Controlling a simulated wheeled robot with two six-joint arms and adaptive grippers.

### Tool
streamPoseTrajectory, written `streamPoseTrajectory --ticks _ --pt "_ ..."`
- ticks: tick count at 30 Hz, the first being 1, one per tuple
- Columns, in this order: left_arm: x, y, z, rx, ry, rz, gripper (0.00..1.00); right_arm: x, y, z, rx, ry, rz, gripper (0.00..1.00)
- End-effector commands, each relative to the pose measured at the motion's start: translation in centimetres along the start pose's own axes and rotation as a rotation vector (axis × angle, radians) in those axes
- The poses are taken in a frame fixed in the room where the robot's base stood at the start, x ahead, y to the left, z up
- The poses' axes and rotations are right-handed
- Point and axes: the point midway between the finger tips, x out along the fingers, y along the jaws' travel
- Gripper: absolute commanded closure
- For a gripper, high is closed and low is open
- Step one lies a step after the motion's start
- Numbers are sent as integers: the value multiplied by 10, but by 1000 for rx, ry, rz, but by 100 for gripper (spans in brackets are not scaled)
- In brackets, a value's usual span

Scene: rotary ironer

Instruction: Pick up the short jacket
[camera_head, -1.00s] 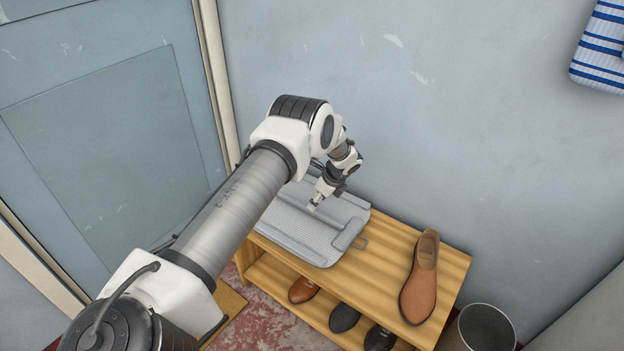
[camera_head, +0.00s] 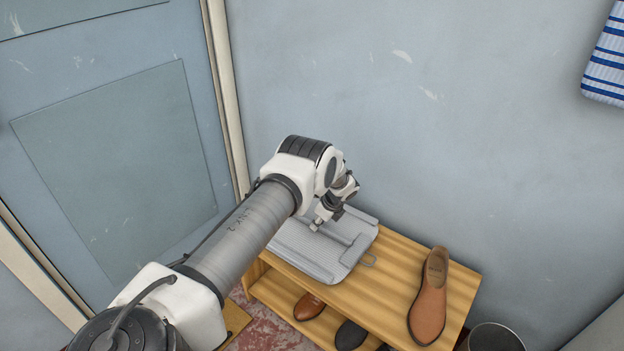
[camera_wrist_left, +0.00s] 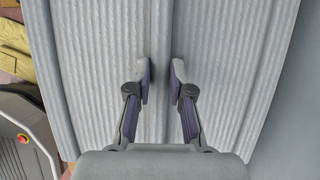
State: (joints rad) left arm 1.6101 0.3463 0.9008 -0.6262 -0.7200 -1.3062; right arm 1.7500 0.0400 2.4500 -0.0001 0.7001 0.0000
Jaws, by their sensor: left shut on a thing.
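The short jacket (camera_head: 318,262) is a pale grey, ribbed garment lying flat on the left part of a wooden shoe bench. My left gripper (camera_head: 315,225) reaches down onto its upper middle and is shut on it. In the left wrist view, the jacket's ribbed cloth (camera_wrist_left: 95,60) fills most of the picture, with a seam running down the middle. The fingertips of my left gripper (camera_wrist_left: 160,78) sit on either side of that seam, with a narrow strip of cloth between them. My arm hides the jacket's left end in the head view. My right gripper is not in view.
The wooden bench (camera_head: 385,290) carries a brown shoe (camera_head: 429,300) at its right end. Several shoes stand on its lower shelf. A metal bin (camera_head: 495,338) stands at the right. A wall is close behind, with a blue-striped cloth (camera_head: 606,60) at upper right.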

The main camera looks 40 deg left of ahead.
Motion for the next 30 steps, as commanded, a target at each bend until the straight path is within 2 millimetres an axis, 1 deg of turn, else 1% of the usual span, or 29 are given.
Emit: streamPoseTrajectory --ticks 5,8,11,15,16,23,30 --pt "-1 0 0 0 0 0 100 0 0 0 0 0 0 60" --pt "-5 0 2 -1 1 0 100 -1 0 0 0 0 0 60" --pt "-14 0 6 -1 1 -1 100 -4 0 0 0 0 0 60" --pt "-34 -1 14 -1 1 -2 100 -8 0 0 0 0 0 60" --pt "-38 1 13 0 1 0 100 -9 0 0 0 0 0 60" --pt "-57 34 -23 6 2 2 100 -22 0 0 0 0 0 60" --pt "-79 74 -66 6 0 1 100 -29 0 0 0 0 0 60"
